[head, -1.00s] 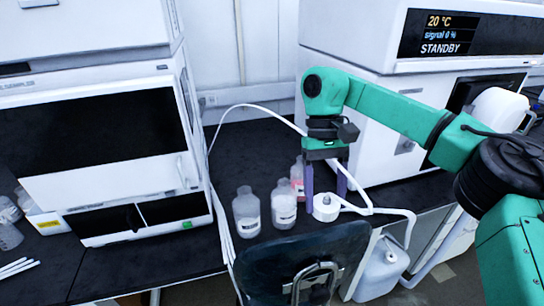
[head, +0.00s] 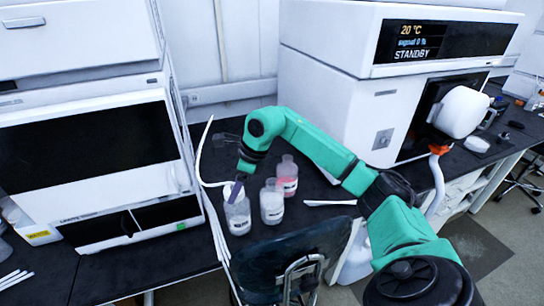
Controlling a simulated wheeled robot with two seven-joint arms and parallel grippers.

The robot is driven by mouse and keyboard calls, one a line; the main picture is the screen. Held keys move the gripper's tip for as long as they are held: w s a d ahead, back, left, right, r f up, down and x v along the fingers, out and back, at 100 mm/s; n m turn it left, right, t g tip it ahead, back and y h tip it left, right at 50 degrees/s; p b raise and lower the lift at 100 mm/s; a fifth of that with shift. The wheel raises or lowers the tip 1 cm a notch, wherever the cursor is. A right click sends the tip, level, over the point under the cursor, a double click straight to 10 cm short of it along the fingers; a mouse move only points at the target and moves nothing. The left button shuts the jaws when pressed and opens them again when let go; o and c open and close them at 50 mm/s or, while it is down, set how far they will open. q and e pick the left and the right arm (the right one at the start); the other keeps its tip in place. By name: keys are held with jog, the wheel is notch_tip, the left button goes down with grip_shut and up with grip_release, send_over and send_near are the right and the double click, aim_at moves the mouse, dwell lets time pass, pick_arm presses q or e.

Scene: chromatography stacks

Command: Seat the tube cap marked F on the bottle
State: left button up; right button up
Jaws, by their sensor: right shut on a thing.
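My right gripper (head: 237,192) reaches down at the left-most of three bottles. The cap is at the mouth of the left clear bottle (head: 238,218). I cannot tell whether it touches the neck or hovers just above. A white tube (head: 203,160) curves beside the gripper on its left. My left gripper is not in view.
A second bottle (head: 272,206) and one with pinkish liquid (head: 288,177) stand close on the right. A dark chair (head: 295,255) is in front of the bench. White instruments stand at left (head: 85,80) and right (head: 335,80). Dark bench (head: 320,187) shows bare right of the bottles.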

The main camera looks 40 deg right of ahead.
aim_at(272, 182)
jog(key=d+m+h, duration=0.1)
jog(key=d+m, duration=0.3)
jog(key=d+r+m+h+p, duration=0.1)
jog(key=d+m, duration=0.3)
jog(key=d+m+t+h, duration=0.1)
jog(key=d+m+h, duration=0.1)
jog(key=d, duration=0.3)
jog(key=shift+w+r+m, duration=0.15)
jog(key=shift+r+m, duration=0.2)
jog(key=shift+m, duration=0.55)
jog(key=shift+d+f, duration=0.1)
jog(key=shift+f, duration=0.05)
notch_tip(272, 182, down, 3)
jog(key=shift+f+b, duration=0.15)
jog(key=shift+b, duration=1.1)
jog(key=shift+f, duration=0.35)
jog(key=shift+f+b, duration=0.9)
jog(key=shift+f, duration=0.05)
jog(key=shift+f, duration=0.1)
